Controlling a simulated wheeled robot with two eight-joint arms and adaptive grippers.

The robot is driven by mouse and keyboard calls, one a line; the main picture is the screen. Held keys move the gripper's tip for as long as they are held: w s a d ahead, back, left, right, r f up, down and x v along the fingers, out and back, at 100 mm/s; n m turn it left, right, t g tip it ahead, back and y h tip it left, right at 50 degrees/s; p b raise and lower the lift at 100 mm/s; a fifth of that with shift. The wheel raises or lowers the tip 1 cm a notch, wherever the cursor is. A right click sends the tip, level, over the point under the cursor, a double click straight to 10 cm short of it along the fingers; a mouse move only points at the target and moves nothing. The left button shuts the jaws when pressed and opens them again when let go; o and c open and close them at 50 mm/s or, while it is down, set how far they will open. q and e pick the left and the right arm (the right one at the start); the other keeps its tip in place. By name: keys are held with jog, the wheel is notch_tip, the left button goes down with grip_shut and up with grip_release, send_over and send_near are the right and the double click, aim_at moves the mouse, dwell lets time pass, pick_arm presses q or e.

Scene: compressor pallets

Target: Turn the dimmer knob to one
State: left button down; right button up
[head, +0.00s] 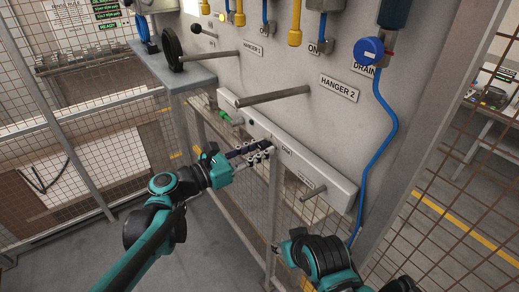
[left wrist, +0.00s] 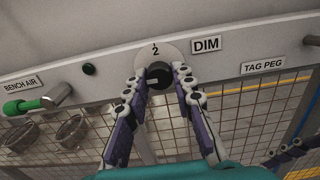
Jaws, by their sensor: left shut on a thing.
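The black dimmer knob (left wrist: 160,78) sits on a pale round dial (left wrist: 152,50) on the grey panel strip. The digit 2 shows at the top of the dial with a small mark above it, and a DIM label (left wrist: 206,44) is to its right. My left gripper (left wrist: 159,72) has a fingertip on each side of the knob and is shut on it. In the head view, my left gripper (head: 262,151) reaches the strip and hides the knob. My right gripper (head: 280,250) is low at the right, away from the knob; its finger opening is unclear.
A green-ended bench air fitting (left wrist: 22,105) is left of the knob, with a black button (left wrist: 89,69) between. A TAG PEG label (left wrist: 263,66) is to the right. The long HANGER 2 peg (head: 274,96) juts out above the strip. A blue hose (head: 383,150) hangs at right.

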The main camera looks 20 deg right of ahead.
pick_arm(q)
jog(key=c, duration=1.3)
grip_release()
jog(key=shift+o, duration=0.2)
jog(key=v, duration=1.2)
jog(key=s+a+f+m+y+b, duration=0.3)
jog(key=f+m+y+b, duration=0.15)
jog(key=f, duration=0.55)
jog(key=s+a+f+m+y+b, duration=0.25)
jog(key=s+f+m+y, duration=0.2)
jog(key=f, duration=0.45)
jog(key=s+a+f+m+y+b, duration=0.2)
jog(key=a+f+m+y, duration=0.2)
jog(key=a+f+m, duration=0.2)
jog(key=s+a+f+m+t+y+b, duration=0.1)
jog(key=s+a+f+m+y+b, duration=0.2)
jog(key=a+f+m, duration=0.3)
jog(key=a+m+y, duration=0.1)
jog(key=a, duration=0.3)
jog(key=shift+f+b, duration=0.35)
jog(key=shift+f, duration=0.05)
